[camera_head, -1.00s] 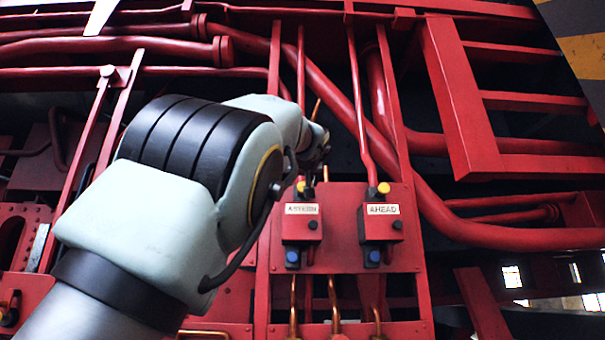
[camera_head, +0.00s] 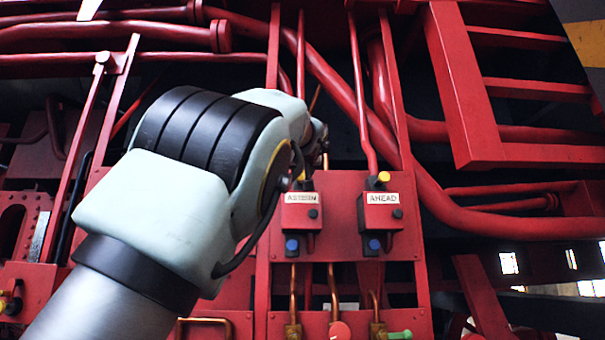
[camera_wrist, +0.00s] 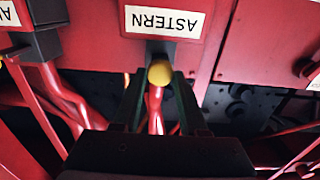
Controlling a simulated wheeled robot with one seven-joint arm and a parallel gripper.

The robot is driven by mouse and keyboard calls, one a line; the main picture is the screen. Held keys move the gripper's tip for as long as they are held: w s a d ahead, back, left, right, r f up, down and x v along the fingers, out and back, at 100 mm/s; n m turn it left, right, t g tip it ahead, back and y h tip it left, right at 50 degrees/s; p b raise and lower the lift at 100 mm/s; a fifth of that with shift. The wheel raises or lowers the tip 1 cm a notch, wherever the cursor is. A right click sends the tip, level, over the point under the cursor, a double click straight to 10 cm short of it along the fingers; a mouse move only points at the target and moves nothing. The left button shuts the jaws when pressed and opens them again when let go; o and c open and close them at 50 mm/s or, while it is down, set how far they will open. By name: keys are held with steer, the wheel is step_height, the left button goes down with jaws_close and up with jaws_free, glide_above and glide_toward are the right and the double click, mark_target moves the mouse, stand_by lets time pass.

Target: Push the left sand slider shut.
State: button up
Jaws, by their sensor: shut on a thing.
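The left slider is a red box labelled ASTERN (camera_head: 301,215), with a blue button at its lower front and a yellow knob (camera_head: 301,177) at its top. In the wrist view the ASTERN label (camera_wrist: 165,22) is upside down, and the yellow knob (camera_wrist: 160,72) sits on a short dark stem between my fingertips. My gripper (camera_wrist: 159,80) is shut on the yellow knob, with one finger on each side. In the head view my arm covers most of the gripper.
A matching AHEAD box (camera_head: 380,216) with its own yellow knob stands just right on the same red panel (camera_head: 340,255). Red pipes and bars run close around my arm. Copper pipes and a green handle (camera_head: 400,335) lie below.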

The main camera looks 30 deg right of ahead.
jaws_close()
stand_by(0.8)
